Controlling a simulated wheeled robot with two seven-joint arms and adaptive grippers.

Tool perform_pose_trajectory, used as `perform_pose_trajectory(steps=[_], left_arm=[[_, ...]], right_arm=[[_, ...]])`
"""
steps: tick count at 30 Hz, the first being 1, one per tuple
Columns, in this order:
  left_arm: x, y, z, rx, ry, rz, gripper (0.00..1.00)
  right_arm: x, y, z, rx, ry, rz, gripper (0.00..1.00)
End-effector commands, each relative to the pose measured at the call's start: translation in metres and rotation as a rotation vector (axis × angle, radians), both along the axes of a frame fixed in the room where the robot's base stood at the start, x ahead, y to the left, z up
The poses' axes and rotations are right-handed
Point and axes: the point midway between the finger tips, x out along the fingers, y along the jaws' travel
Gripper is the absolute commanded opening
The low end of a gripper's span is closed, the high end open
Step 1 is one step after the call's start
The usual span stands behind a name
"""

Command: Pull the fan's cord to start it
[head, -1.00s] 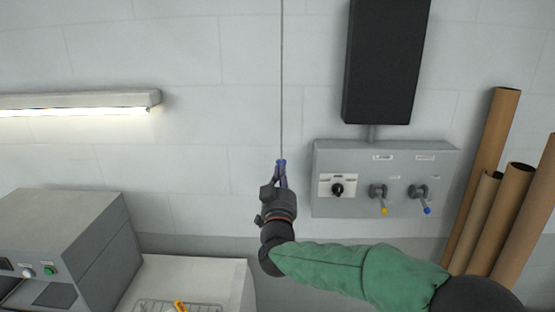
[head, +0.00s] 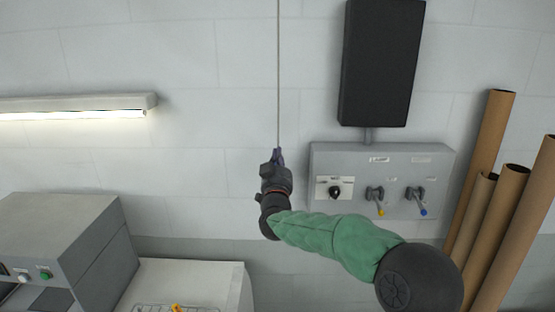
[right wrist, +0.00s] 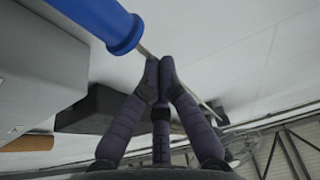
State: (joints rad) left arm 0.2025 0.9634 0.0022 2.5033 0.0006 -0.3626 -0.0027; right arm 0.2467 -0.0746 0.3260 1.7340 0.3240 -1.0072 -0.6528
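The cord (head: 278,75) hangs from above the head view and runs straight down to my right gripper (head: 278,153). In the right wrist view, the fingertips of my right gripper (right wrist: 161,68) are together on the cord, just beside the end of its blue handle (right wrist: 110,24). The cord shows again beyond the fingers. The blue handle is outside the fingers and is hidden in the head view. A round wire cage, which looks like the fan (right wrist: 237,146), shows in the right wrist view. My left gripper is not in view.
A grey control panel (head: 390,212) with a knob and two levers is on the wall, below a black box (head: 382,62). Cardboard tubes (head: 484,170) lean at the right. A lit lamp (head: 75,108) and a grey machine (head: 60,235) are at the left.

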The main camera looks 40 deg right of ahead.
Motion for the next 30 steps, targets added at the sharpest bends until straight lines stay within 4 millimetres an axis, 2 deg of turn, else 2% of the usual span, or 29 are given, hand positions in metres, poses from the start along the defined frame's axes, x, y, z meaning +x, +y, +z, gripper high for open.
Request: perform_pose_trajectory(steps=[1, 6, 20, 25, 30], left_arm=[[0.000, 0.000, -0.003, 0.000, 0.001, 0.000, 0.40], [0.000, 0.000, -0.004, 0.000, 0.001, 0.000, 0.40], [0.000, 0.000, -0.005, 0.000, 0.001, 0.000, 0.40], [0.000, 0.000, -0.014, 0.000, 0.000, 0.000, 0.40], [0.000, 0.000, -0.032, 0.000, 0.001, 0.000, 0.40]], right_arm=[[0.000, 0.000, -0.008, -0.001, 0.001, -0.001, 0.00], [-0.001, 0.000, -0.021, -0.001, -0.001, 0.000, 0.00], [-0.001, 0.000, -0.024, -0.001, -0.002, 0.000, 0.00], [-0.001, 0.001, -0.035, -0.001, -0.002, 0.000, 0.00], [-0.001, 0.000, -0.055, -0.001, -0.001, 0.000, 0.00]])
